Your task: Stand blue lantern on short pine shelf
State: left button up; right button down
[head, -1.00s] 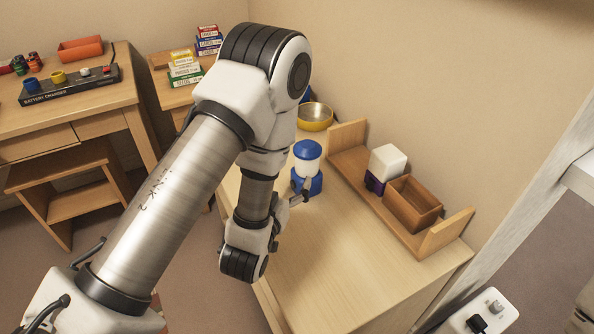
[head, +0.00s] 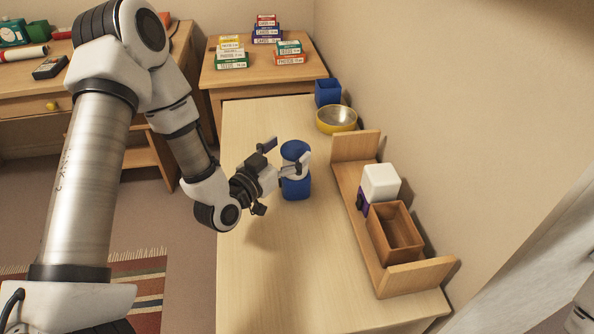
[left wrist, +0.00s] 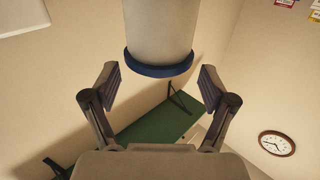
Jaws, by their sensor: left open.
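The blue lantern (head: 295,188), with a blue cap, pale middle and blue base, stands upright on the pale wooden table. My left gripper (head: 286,155) is open beside its upper part, and one finger overlaps it in the head view. In the left wrist view the lantern's pale body and blue band (left wrist: 160,66) show ahead, between the lines of the open fingers (left wrist: 160,88). I cannot tell whether they touch it. The short pine shelf (head: 346,183) stands on the table to the right, with upright end boards. My right gripper is not in view.
On the shelf stand a white-topped purple thing (head: 381,182) and an open brown box (head: 395,235). The shelf's far end has bare room. A yellow bowl (head: 337,119) and a blue cup (head: 328,92) stand at the table's back. The table's front (head: 290,280) is clear.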

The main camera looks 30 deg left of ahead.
aim_at(302, 139)
pick_arm(q)
jog(key=w, duration=0.3)
jog(key=w+d, duration=0.1)
jog(key=w, duration=0.1)
jog(key=shift+w+f, duration=0.15)
jog(key=shift+f, duration=0.05)
grip_shut()
jog(key=shift+r, duration=0.2)
